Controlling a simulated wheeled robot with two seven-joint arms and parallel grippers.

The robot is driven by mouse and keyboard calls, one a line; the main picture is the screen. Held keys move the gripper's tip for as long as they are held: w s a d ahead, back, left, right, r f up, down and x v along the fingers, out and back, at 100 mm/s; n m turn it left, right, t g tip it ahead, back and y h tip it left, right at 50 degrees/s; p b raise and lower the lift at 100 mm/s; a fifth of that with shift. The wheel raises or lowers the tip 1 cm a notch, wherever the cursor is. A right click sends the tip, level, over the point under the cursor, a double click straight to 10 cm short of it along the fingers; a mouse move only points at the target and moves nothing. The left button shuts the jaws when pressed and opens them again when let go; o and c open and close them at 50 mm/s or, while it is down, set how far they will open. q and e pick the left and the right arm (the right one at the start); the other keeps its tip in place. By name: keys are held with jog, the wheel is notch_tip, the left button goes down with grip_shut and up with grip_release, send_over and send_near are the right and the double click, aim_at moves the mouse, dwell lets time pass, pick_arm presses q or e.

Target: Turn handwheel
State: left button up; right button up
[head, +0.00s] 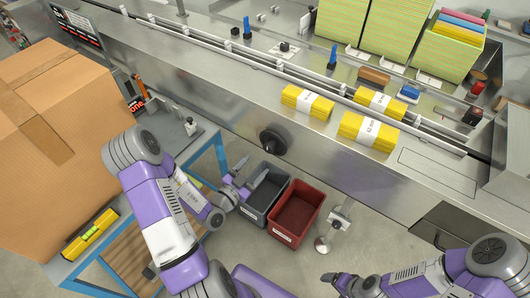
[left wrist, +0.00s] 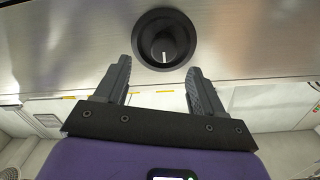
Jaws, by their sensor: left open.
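The handwheel (head: 273,141) is a round black knob on the front face of the steel machine. In the left wrist view the handwheel (left wrist: 164,38) shows face-on, with a pale line upright on its hub. My left gripper (head: 246,175) is below and a little left of the handwheel in the head view. In the left wrist view the left gripper (left wrist: 159,64) is open and empty, its fingers apart on either side below the wheel. They do not appear to touch it. My right gripper (head: 336,278) is low in the head view, its jaws unclear.
A grey bin (head: 265,192) and a red bin (head: 297,209) stand below the machine. A large cardboard box (head: 60,125) is at the left. Yellow wrapped cloth packs (head: 369,132) lie on the machine top. The floor right of the red bin has a machine foot (head: 323,243).

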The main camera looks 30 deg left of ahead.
aim_at(267, 150)
pick_arm(q)
jog(key=shift+n+y, duration=0.3)
jog(key=w+b, duration=0.2)
jog(key=w, duration=0.5)
jog(key=shift+w, duration=0.25)
jog(key=shift+r, duration=0.1)
jog(key=shift+c, duration=0.3)
jog(key=c, duration=1)
